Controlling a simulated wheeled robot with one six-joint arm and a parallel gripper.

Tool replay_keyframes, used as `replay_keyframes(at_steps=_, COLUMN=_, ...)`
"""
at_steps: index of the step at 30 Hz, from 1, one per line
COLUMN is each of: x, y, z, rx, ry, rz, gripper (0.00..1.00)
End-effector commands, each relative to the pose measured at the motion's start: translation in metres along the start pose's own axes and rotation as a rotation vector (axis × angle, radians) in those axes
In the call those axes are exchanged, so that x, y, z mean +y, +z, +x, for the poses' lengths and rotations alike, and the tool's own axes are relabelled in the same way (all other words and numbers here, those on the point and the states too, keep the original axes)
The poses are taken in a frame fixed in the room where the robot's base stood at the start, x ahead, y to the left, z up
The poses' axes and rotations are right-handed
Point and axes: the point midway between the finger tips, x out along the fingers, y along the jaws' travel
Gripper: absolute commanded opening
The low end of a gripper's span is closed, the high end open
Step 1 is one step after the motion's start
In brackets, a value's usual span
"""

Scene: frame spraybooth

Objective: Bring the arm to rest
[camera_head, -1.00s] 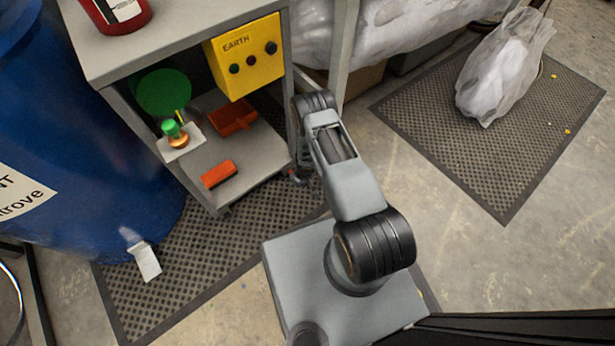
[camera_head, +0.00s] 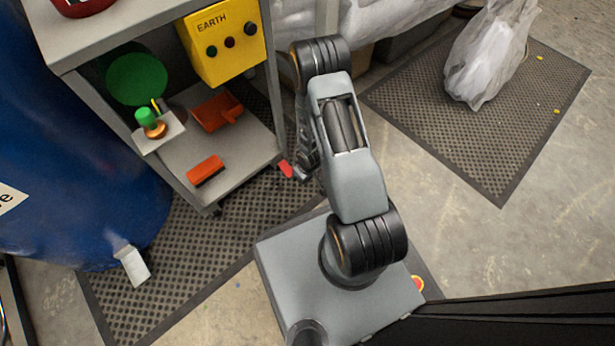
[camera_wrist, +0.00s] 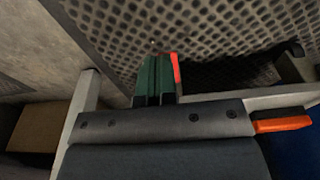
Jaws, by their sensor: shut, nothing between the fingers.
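My arm rises from its grey base plate and folds over, with its forearm hanging down beside the grey shelf unit. My gripper (camera_head: 290,170) hangs low at the shelf unit's right front corner, mostly hidden behind my arm in the head view. A red part of it shows there. In the wrist view, the gripper's dark green fingers (camera_wrist: 155,76) are together with nothing between them, above the perforated mat (camera_wrist: 215,32).
The grey shelf unit (camera_head: 175,193) stands close left of my gripper. It holds a yellow EARTH box (camera_head: 222,45), an orange dustpan (camera_head: 217,110) and an orange brush (camera_head: 206,170). A blue drum (camera_head: 70,190) stands left. A plastic bag (camera_head: 487,55) lies right; the floor between is clear.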

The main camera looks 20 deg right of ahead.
Motion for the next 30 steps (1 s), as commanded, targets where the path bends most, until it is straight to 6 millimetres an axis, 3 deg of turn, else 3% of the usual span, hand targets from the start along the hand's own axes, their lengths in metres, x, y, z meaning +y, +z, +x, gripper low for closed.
replay_keyframes(at_steps=24, x=0.0, y=0.005, z=-0.008, rx=0.0, ry=0.001, rz=-0.001, gripper=0.0)
replay_keyframes(at_steps=27, x=0.002, y=-0.001, z=-0.025, rx=0.004, ry=0.009, rz=0.002, gripper=0.0)
replay_keyframes(at_steps=29, x=0.005, y=-0.008, z=-0.047, rx=0.008, ry=0.021, rz=0.007, gripper=0.0)
replay_keyframes(at_steps=30, x=0.007, y=-0.015, z=-0.068, rx=0.012, ry=0.031, rz=0.012, gripper=0.0)
